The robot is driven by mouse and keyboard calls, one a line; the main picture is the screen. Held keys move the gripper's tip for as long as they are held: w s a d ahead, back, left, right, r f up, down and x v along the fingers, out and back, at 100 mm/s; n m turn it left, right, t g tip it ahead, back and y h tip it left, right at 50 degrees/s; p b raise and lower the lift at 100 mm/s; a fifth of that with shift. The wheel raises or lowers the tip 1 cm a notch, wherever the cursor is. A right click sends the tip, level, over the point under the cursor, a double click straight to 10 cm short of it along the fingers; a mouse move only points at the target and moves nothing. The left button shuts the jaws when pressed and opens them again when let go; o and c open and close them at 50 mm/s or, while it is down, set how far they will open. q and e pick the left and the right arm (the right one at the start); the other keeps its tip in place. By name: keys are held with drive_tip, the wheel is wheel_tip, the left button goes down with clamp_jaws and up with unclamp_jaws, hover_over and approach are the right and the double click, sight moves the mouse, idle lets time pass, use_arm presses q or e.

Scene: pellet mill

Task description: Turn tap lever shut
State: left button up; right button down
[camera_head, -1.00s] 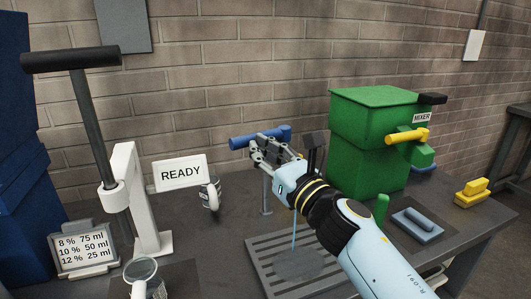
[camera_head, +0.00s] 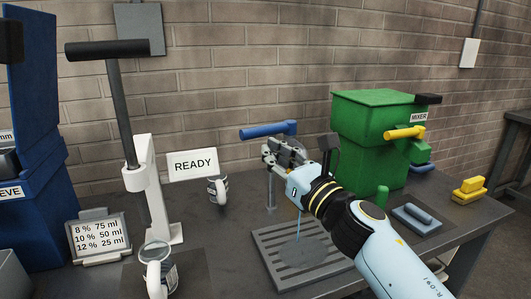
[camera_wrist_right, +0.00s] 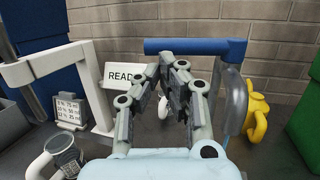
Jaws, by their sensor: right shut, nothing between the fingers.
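The tap's blue lever (camera_head: 268,130) lies roughly level, pointing left, above the drain grate (camera_head: 268,262). It also shows as a blue bar in the wrist view (camera_wrist_right: 195,46), joined at its right end to a grey pipe (camera_wrist_right: 236,100). A thin blue stream (camera_head: 298,228) runs down to the grate. My right gripper (camera_head: 267,156) is shut and empty, just below the lever in the head view; whether it touches the tap is unclear. Its fingers (camera_wrist_right: 183,68) show below the bar in the wrist view. The tap body is partly hidden behind my gripper. My left gripper is out of view.
A green mixer (camera_head: 370,150) with a yellow handle (camera_head: 404,132) stands right of the tap. A brick wall closes the back.

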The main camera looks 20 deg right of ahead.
drive_tip(key=s+f, duration=0.1)
drive_tip(key=s, duration=0.1)
drive_tip(key=m+h+b, duration=0.1)
drive_tip(key=h+b, duration=0.1)
approach(262, 135)
drive_tip(key=p+x, duration=0.3)
drive_tip(key=x, duration=0.3)
drive_tip(key=shift+w+d, duration=0.1)
drive_tip(key=shift+w, duration=0.6)
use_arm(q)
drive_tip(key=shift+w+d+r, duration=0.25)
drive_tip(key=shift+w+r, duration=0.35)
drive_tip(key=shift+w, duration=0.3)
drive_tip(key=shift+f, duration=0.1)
use_arm(e)
drive_tip(key=shift+w+a, duration=0.1)
drive_tip(key=shift+a, duration=0.1)
